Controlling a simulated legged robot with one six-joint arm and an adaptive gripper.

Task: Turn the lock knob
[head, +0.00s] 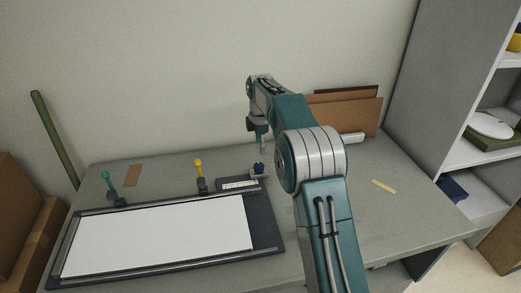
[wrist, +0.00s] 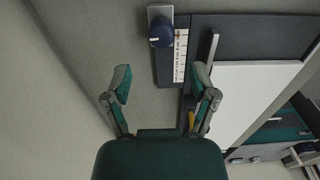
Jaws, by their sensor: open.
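The lock knob is a dark blue round knob (wrist: 161,32) with a pale mark, on a light grey plate at the end of a dark strip with a white printed scale (wrist: 180,55). In the head view the knob (head: 259,168) sits at the right back corner of the dark board with a white sheet (head: 160,238). My gripper (wrist: 162,79) is open and empty, its two fingers spread apart, with the knob ahead of the gap and not between them. In the head view my gripper (head: 261,147) hangs just above the knob; its fingers are hard to make out.
A yellow-topped lever (head: 199,168) and a green-topped lever (head: 106,180) stand at the board's back edge. Brown panels (head: 350,116) lean at the wall, right of my arm. Shelves (head: 450,100) stand at right.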

